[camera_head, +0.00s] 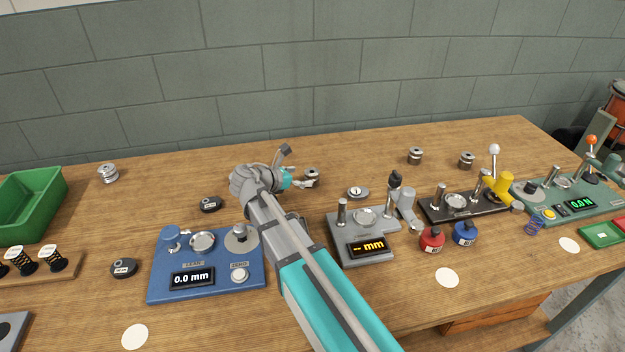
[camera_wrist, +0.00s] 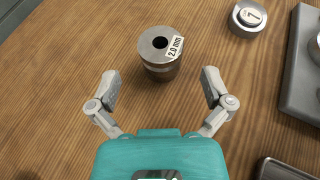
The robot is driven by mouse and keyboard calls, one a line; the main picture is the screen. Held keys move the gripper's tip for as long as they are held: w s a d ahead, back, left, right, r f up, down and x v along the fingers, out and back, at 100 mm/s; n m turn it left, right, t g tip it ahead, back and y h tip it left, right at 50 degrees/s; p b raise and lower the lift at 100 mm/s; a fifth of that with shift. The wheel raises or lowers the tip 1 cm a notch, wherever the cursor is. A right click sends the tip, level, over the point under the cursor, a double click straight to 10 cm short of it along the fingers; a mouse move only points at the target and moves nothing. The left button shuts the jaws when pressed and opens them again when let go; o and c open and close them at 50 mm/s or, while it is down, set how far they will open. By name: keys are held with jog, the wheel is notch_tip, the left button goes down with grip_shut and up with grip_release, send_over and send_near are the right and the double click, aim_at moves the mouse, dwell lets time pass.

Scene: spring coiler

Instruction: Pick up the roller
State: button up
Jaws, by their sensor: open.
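A metal roller (camera_wrist: 160,56) with a centre hole and a white "2.0 mm" label stands upright on the table in the wrist view. It also shows in the head view (camera_head: 312,173), partly hidden by my gripper (camera_head: 300,180). In the wrist view my gripper (camera_wrist: 160,82) is open and empty. Its two fingers are spread apart, one on each side of the roller's near end, with the roller just ahead of them and not held. Similar rollers stand at the back right (camera_head: 415,156) (camera_head: 466,160) and far left (camera_head: 108,173).
A round metal weight (camera_wrist: 249,18) and a grey device (camera_wrist: 304,75) lie right of the roller. The blue gauge (camera_head: 207,265), grey gauge (camera_head: 362,235) and black-based fixture (camera_head: 462,203) line the table's middle. A green bin (camera_head: 32,205) stands left. The wall is behind.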

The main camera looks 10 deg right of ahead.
aim_at(306, 175)
jog(key=shift+b+x, duration=1)
jog(key=shift+x, duration=1.6)
grip_shut()
jog(key=shift+r, duration=0.15)
notch_tip(306, 175, up, 3)
jog(key=p, duration=0.3)
jog(key=s+d+r+p, duration=0.6)
jog(key=s+r+p, duration=0.3)
jog(key=s, duration=0.3)
jog(key=shift+s+r+p, duration=0.3)
jog(key=shift+r+p, duration=0.1)
jog(key=shift+p, duration=0.15)
